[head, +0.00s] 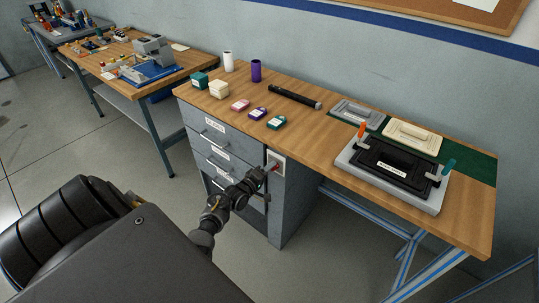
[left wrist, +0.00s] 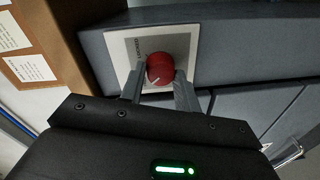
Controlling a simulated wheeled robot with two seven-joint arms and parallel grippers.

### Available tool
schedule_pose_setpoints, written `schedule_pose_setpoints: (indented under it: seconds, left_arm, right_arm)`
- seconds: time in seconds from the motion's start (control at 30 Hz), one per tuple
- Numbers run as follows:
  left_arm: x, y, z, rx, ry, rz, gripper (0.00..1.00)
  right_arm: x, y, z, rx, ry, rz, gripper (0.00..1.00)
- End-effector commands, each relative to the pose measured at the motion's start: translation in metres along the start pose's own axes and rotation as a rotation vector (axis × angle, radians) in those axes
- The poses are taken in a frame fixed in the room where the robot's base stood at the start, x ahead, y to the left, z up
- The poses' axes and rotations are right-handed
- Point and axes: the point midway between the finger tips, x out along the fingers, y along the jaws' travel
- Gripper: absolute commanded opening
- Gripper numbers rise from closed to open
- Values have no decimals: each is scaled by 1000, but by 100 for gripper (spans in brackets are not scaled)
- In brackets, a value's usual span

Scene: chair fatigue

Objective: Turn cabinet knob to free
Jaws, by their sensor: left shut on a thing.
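The cabinet knob (left wrist: 160,68) is red and round, with a pale pointer line, and sits on a white plate (left wrist: 122,48) marked with dark lettering. In the head view the white plate (head: 280,160) is on the upper right front of the grey cabinet (head: 290,207). My left gripper (left wrist: 158,92) is shut on the knob, with one finger on each side of it. In the head view my left gripper (head: 264,174) reaches up to the plate and hides most of the knob. My right gripper is not in view.
Drawers with handles (head: 212,137) lie left of the plate. The wooden worktop (head: 310,145) above carries small boxes, a dark bar (head: 294,97) and a black-topped fixture (head: 392,167). Open floor lies at the left.

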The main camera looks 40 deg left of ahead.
Motion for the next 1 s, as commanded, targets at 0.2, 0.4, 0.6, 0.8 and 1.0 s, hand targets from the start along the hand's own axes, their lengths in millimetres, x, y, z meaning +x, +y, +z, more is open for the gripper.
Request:
schedule_pose_setpoints:
  seconds: [0.2, 0.4, 0.6, 0.8, 1.0]
  left_arm:
    - [0, 0, 0, -78, -6, 0, 9]
    - [0, 0, -1, -106, -7, 2, 9]
    - [0, 0, -1, -110, -8, 2, 9]
    - [0, 0, -1, -110, -8, 2, 9]
    - [0, 0, -1, -109, -8, 2, 54]
  right_arm:
    - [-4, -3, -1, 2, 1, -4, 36]
    - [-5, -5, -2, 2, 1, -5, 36]
    - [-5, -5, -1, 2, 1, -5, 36]
    - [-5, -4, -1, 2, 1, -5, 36]
    - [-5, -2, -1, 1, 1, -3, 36]
